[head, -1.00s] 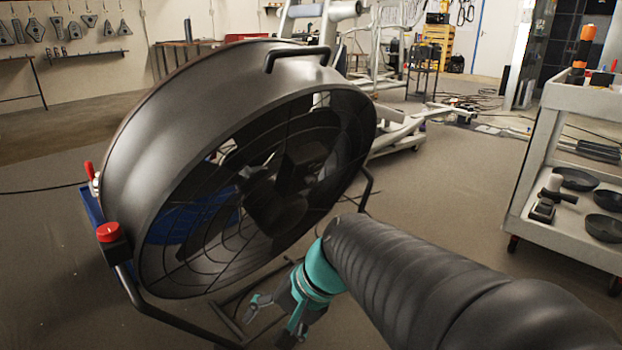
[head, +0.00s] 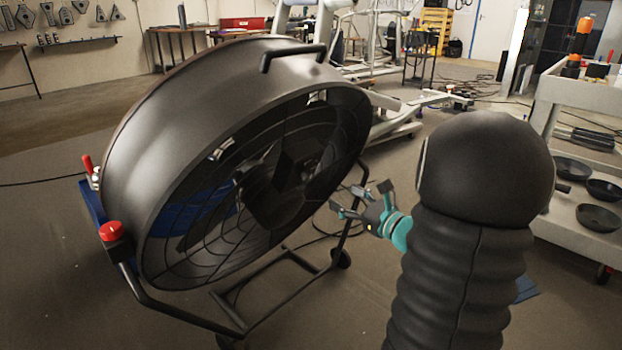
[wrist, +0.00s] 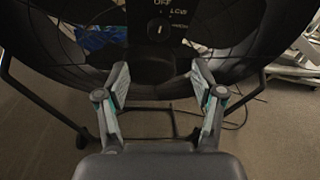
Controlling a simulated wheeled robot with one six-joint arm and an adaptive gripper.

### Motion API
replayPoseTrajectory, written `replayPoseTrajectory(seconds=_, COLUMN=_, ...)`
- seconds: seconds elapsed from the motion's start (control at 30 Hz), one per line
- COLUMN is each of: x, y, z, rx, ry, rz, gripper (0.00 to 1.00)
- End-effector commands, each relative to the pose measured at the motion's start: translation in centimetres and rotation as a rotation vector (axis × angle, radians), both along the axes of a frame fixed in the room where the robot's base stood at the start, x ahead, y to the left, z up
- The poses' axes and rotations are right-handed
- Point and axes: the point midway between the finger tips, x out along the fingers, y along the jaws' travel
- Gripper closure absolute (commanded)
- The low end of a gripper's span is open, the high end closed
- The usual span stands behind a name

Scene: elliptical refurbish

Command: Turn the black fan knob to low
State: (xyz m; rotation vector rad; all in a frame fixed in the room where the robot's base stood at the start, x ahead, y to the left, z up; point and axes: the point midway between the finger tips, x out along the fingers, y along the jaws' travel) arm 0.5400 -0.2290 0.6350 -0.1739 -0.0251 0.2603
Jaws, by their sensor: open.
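The large black drum fan (head: 215,130) stands tilted on a tubular stand in the head view. Its black knob (wrist: 159,29) shows near the top of the wrist view, on a dark panel with white lettering, "OFF" above it and smaller words to its right. A pale mark on the knob looks roughly vertical, toward OFF. In the head view I cannot make out the knob. My gripper (head: 360,197) is open and empty in front of the fan's lower right side. In the wrist view its spread fingers (wrist: 160,78) sit below the knob, apart from it.
The fan's stand (head: 185,325) has a red-capped clamp knob (head: 111,232) at the left. A grey cart (head: 545,215) with dark pans stands at the right. A pale exercise machine (head: 395,120) is behind the fan. Open floor lies between fan and cart.

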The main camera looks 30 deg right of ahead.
Motion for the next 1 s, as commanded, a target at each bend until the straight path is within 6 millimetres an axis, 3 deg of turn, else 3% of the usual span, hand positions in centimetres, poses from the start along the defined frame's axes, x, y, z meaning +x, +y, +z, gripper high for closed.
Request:
replayPoseTrajectory(seconds=0.6, x=10.3, y=3.0, z=0.0, rx=-0.002, ry=0.001, rz=0.006, gripper=0.32)
replayPoseTrajectory(seconds=0.8, x=11.9, y=3.4, z=0.0, rx=-0.002, ry=0.001, rz=0.005, gripper=0.32)
replayPoseTrajectory(seconds=1.0, x=12.2, y=3.5, z=0.0, rx=-0.002, ry=0.001, rz=0.003, gripper=0.32)
